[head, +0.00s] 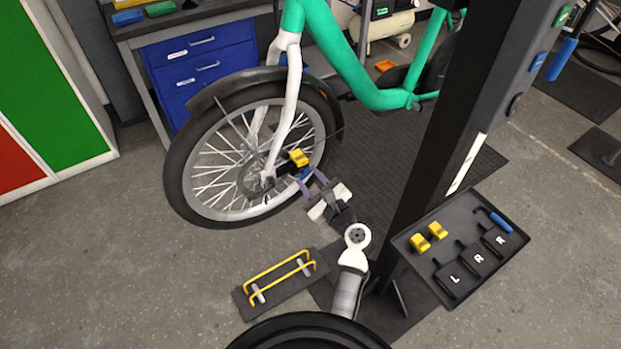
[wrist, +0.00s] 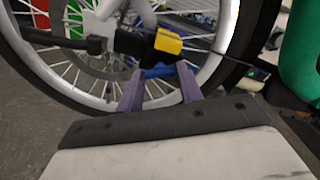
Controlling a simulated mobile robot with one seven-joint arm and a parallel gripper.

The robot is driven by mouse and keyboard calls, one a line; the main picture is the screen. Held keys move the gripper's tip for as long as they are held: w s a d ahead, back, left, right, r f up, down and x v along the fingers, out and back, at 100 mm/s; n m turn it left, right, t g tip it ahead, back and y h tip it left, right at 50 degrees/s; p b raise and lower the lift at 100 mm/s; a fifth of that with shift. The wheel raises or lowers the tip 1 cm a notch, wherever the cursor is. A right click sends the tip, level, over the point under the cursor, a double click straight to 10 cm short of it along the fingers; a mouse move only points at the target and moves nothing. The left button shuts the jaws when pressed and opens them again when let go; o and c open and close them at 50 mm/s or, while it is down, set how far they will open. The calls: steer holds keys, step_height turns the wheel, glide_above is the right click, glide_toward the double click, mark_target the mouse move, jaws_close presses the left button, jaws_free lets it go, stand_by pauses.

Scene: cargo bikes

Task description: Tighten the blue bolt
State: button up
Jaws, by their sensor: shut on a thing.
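The blue bolt (head: 305,173) shows as a small blue piece just below a yellow block (head: 299,157) at the front wheel hub. In the wrist view the blue bolt (wrist: 158,72) sits between the tips of my purple fingers, under the black-and-yellow part (wrist: 168,42). My gripper (head: 312,178) reaches up to the hub from the lower right, and its fingers are shut on the blue bolt. The fingers hide part of the bolt, and I cannot see its thread or how far in it sits.
The spoked front wheel (head: 190,178) and white fork (head: 291,90) stand close beside my gripper. A black tray (head: 408,243) on the dark post (head: 445,130) holds yellow blocks and a blue-handled hex key (head: 493,218). A yellow-railed stand (head: 280,282) lies on the floor.

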steer(key=m, duration=0.5)
steer(key=shift+m, duration=0.7)
steer(key=o, duration=1)
